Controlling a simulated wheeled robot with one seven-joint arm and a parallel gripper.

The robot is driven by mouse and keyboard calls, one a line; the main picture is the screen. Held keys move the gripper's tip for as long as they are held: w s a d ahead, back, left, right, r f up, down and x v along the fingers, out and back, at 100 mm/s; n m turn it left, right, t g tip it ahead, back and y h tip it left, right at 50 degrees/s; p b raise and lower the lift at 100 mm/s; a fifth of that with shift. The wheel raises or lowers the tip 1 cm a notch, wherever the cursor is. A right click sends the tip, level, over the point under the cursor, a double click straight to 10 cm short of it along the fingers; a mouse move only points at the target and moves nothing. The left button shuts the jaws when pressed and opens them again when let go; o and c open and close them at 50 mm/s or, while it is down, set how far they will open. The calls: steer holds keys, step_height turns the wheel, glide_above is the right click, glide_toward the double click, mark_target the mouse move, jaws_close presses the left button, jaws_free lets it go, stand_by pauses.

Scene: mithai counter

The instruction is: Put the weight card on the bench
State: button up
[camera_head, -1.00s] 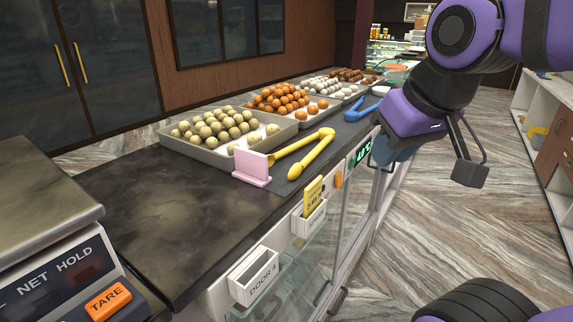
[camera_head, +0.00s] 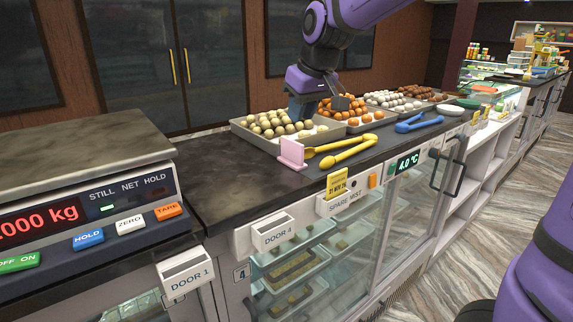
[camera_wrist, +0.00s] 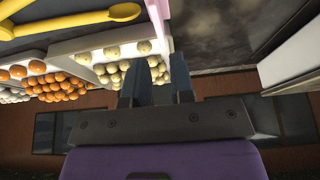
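A yellow printed card (camera_head: 337,183) stands upright in a white holder marked SPARE (camera_head: 342,203) on the counter's front face. Its small print is hard to read, so I cannot tell whether it is the weight card. The dark counter top (camera_head: 225,188) has a bare stretch between the scale and the sweets. My gripper (camera_head: 320,106) hangs above the sweet trays, behind the pink stand. In the wrist view my gripper (camera_wrist: 155,92) has its two fingers apart with nothing between them.
A pink stand (camera_head: 291,153) and yellow tongs (camera_head: 345,150) are near the front edge. Blue tongs (camera_head: 418,123) lie farther right. A scale (camera_head: 80,160) stands left. Holders marked DOOR 4 (camera_head: 273,232) and DOOR 1 (camera_head: 186,272) hang on the front.

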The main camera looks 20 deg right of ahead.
mark_target(293, 141)
steer(key=x, duration=0.4)
steer(key=shift+w+a+f, duration=0.1)
steer(key=shift+f, duration=0.2)
steer(key=shift+d+x, duration=0.2)
steer(key=shift+x, duration=2.85)
jaws_close()
